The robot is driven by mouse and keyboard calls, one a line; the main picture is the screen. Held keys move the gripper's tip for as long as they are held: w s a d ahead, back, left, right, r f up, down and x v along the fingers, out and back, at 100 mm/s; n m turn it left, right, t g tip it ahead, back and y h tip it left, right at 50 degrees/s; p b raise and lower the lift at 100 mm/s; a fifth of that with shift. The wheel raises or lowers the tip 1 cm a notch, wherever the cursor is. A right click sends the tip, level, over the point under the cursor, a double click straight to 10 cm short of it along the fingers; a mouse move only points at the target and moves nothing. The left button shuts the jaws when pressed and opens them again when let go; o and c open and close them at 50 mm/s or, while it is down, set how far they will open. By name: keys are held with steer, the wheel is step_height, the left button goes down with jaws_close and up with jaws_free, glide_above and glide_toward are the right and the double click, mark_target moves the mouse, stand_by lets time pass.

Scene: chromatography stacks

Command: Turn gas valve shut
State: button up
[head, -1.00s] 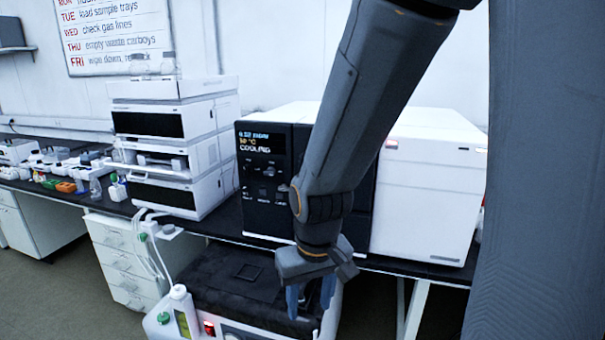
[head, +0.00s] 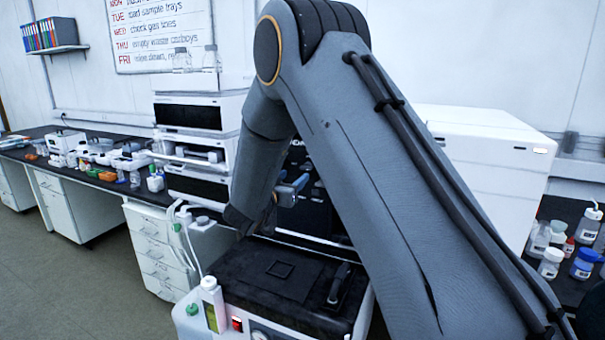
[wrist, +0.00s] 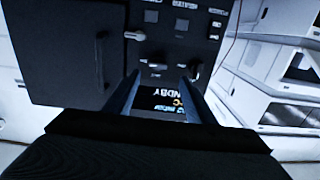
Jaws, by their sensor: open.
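The black front panel (wrist: 170,40) of the instrument fills the middle of the wrist view, seen upside down. It carries a pale lever-like knob (wrist: 135,35), a small switch (wrist: 154,70) and a dark round knob (wrist: 195,70). Their labels are too small to tell which is the gas valve. The lit display (wrist: 168,102) shows between my fingers and ends in "NDBY". My gripper (wrist: 160,92) is open and empty in front of the panel, its two fingers apart. In the head view my gripper (head: 297,187) is by the panel, which my arm mostly hides.
A white instrument stack (head: 200,130) stands left of the panel. A black-topped unit (head: 280,275) with a bottle (head: 212,300) is below, in front of the bench. Several bottles (head: 586,228) stand at the right. The floor at the left is clear.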

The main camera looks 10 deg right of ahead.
mark_target(305, 168)
steer(key=p+x, duration=0.2)
steer(key=x, duration=0.5)
steer(key=shift+w+d+r, duration=0.15)
steer(key=shift+w+d, duration=0.1)
steer(key=shift+d, duration=0.1)
steer(key=shift+c, duration=0.3)
steer(key=c, duration=1)
